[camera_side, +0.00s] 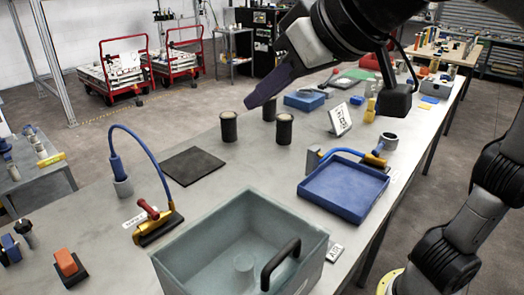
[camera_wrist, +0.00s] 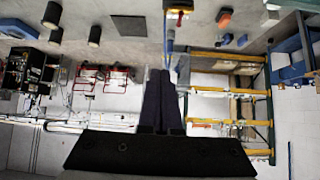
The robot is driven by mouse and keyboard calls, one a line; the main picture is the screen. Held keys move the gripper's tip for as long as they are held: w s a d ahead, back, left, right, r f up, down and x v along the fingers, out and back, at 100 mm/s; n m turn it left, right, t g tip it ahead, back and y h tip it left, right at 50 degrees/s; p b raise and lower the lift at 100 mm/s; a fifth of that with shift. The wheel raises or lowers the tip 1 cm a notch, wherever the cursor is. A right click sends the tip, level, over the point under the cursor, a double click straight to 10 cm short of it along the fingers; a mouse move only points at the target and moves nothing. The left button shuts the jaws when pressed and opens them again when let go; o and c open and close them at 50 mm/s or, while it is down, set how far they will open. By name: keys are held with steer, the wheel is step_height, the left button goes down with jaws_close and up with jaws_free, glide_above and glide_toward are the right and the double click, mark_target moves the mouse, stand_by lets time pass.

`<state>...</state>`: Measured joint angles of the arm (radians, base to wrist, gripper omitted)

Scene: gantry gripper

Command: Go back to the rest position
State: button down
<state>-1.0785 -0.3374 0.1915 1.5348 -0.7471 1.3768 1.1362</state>
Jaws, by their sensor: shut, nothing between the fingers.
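My gripper (camera_side: 250,103) hangs above the far middle of the grey table (camera_side: 215,175) in the side view. Its long dark fingers are together with nothing between them. In the wrist view my gripper (camera_wrist: 160,73) points out across the room, with the fingers closed side by side. The fingertips are apart from the table and from the black cylinders below.
Black cylinders (camera_side: 284,128) stand below my gripper. A dark square mat (camera_side: 193,166), a grey bin (camera_side: 185,262) with a black handle, a blue tray (camera_side: 343,187) and a blue-cabled tool (camera_side: 157,222) are nearer. A small white sign (camera_side: 340,119) stands behind the tray.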

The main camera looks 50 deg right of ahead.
steer(key=s+d+f+m+g+h, duration=0.1)
steer(key=d+f+m, duration=0.1)
steer(key=d, duration=0.7)
steer(key=d+f+m+g+h, duration=0.1)
steer(key=d+f+m+h, duration=0.15)
steer(key=d, duration=0.55)
steer(key=s+d+f+n+g+y, duration=0.1)
steer(key=s+f, duration=0.3)
steer(key=f, duration=0.5)
steer(key=s+f+n+g+y, duration=0.1)
steer(key=s+f+n+y, duration=0.2)
steer(key=f, duration=0.5)
steer(key=shift+s+d+f+n, duration=0.35)
steer(key=shift+s+n, duration=0.2)
steer(key=shift+s, duration=0.65)
